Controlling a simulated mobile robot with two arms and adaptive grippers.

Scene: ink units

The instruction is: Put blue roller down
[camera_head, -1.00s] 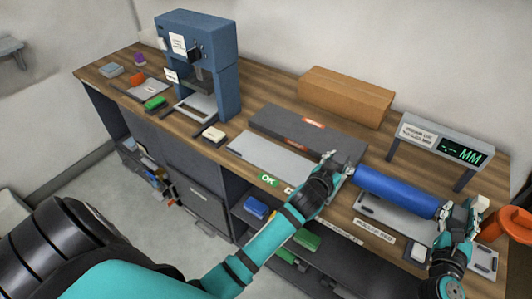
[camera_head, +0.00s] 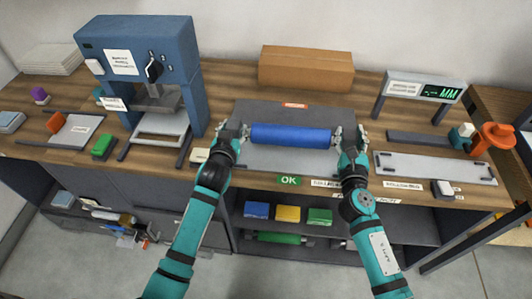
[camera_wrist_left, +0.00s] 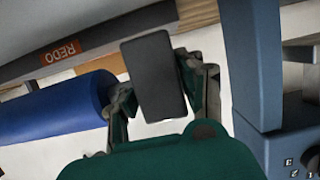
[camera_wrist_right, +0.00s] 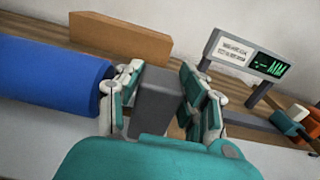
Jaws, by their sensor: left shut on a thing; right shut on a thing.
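The blue roller (camera_head: 290,134) lies level between my two grippers, in front of the dark grey REDO tray (camera_head: 262,110) and over the light grey OK plate (camera_head: 290,160) in the head view. My left gripper (camera_head: 240,133) is shut on its left end; the left wrist view shows a dark grey end piece (camera_wrist_left: 153,75) between the fingers. My right gripper (camera_head: 342,139) is shut on its right end, with a similar grey end piece (camera_wrist_right: 157,100) in the right wrist view. I cannot tell whether the roller touches the surface below.
A blue press (camera_head: 140,65) stands at the left. A cardboard box (camera_head: 305,68) is behind the REDO tray. A gauge with an MM display (camera_head: 425,88) stands at the right, with an empty grey plate (camera_head: 425,167) in front. An orange cup (camera_head: 495,138) is at far right.

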